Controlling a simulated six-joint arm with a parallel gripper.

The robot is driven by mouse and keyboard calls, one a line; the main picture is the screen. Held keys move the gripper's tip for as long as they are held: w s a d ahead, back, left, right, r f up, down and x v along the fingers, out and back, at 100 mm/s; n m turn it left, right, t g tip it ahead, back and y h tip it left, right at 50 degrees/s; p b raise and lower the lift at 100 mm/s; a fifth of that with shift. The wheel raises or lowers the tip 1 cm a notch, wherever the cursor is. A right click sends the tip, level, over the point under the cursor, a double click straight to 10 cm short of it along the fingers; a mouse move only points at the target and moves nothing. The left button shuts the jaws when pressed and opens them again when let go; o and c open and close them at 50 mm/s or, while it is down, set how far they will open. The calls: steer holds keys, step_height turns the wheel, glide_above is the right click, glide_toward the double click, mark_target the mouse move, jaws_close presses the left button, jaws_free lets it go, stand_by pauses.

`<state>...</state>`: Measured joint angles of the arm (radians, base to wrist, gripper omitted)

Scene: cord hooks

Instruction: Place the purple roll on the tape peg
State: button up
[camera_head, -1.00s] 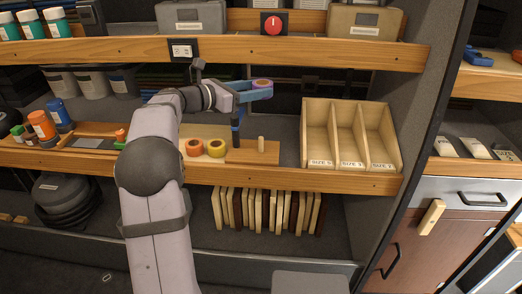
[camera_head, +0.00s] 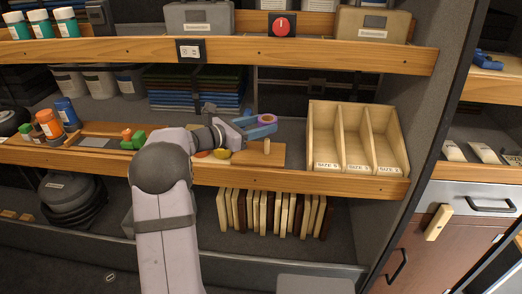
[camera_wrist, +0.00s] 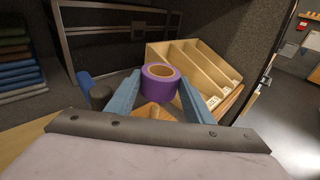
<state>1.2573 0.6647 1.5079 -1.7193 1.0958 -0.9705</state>
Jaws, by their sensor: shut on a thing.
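The purple roll (camera_head: 267,118) is held between the blue fingers of my gripper (camera_head: 270,124), its hole facing up. In the wrist view the roll (camera_wrist: 155,86) sits level between the two fingertips (camera_wrist: 158,92). The pale wooden tape peg (camera_head: 267,146) stands upright on a wooden board (camera_head: 274,157) on the middle shelf. In the head view the roll is just above the peg's top, with a small gap showing in the picture.
An orange roll and a yellow roll (camera_head: 223,155) lie left of the peg, partly hidden by my arm. A wooden bin with three compartments (camera_head: 313,135) stands to the right. Folded dark cloths (camera_head: 195,90) are stacked behind. The upper shelf (camera_head: 330,58) overhangs.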

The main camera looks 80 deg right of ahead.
mark_target(261, 156)
steer(key=shift+f, duration=4.65)
steer(key=shift+f, duration=0.1)
steer(key=shift+f+b, duration=0.1)
steer(key=shift+b, duration=0.2)
steer(key=o, duration=1.1)
steer(key=shift+c, duration=0.2)
steer(key=shift+r, duration=0.25)
steer(key=v, duration=1.2)
steer(key=shift+b, duration=0.35)
steer(key=shift+f, duration=0.15)
